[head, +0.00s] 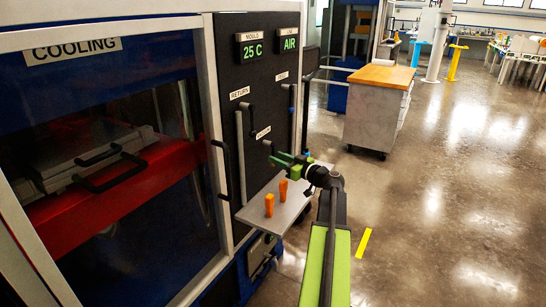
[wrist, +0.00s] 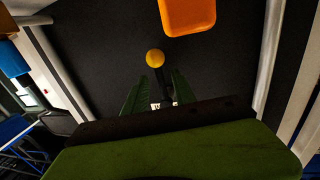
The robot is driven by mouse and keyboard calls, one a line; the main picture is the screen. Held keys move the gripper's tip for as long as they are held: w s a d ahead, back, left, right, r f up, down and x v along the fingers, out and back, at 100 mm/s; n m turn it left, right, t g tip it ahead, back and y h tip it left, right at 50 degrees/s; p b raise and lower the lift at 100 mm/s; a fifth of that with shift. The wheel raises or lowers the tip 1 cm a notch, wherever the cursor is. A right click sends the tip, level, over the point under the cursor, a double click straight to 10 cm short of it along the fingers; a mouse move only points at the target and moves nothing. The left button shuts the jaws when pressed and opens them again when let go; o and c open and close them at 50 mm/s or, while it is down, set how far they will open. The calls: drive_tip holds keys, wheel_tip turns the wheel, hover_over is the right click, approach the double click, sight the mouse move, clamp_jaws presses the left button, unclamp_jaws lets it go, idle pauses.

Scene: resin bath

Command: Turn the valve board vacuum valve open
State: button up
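The black valve board (head: 265,60) stands upright at the centre left in the head view, with RETURN and other small labels and several lever handles. The label (head: 263,132) nearest my gripper is too small to read surely; a small dark handle (head: 268,144) shows just under it. My gripper (head: 283,159) is in front of the lower board. In the wrist view its green fingers (wrist: 158,92) are apart, with a dark stem (wrist: 160,78) topped by a yellow ball (wrist: 155,58) showing between them. Contact cannot be told.
A grey shelf (head: 286,214) with two orange pegs (head: 269,205) juts out below my gripper. An orange block (wrist: 187,14) shows at the top of the wrist view. The COOLING cabinet (head: 110,70) stands at left. A wooden-topped cart (head: 380,98) stands behind; floor at right is clear.

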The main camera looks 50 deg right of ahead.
drive_tip(key=shift+w, duration=1.5)
clamp_jaws()
